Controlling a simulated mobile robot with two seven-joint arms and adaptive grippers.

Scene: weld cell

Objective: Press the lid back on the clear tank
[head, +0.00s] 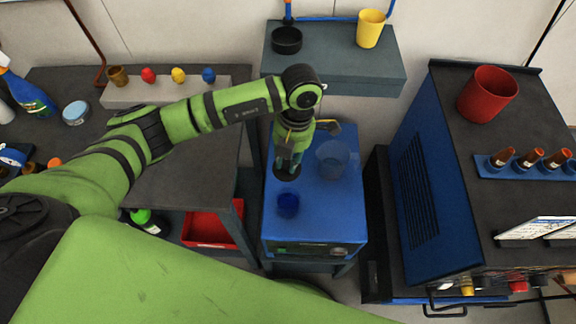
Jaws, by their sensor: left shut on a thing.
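A clear, see-through tank (333,158) stands on the blue box (316,215), towards its back right. My left gripper (289,158) points down over the box, just left of the tank. Its fingers are shut on a dark round lid (286,173), mostly hidden by the fingers. I cannot tell whether the lid touches the box top. The lid appears beside the tank, not over it. My right gripper is not in view.
A dark blue cup (288,205) stands on the box in front of the gripper. A shelf behind holds a yellow cup (370,28) and a black bowl (286,40). A tall blue cabinet (425,190) stands to the right, with a red bucket (487,94) on top.

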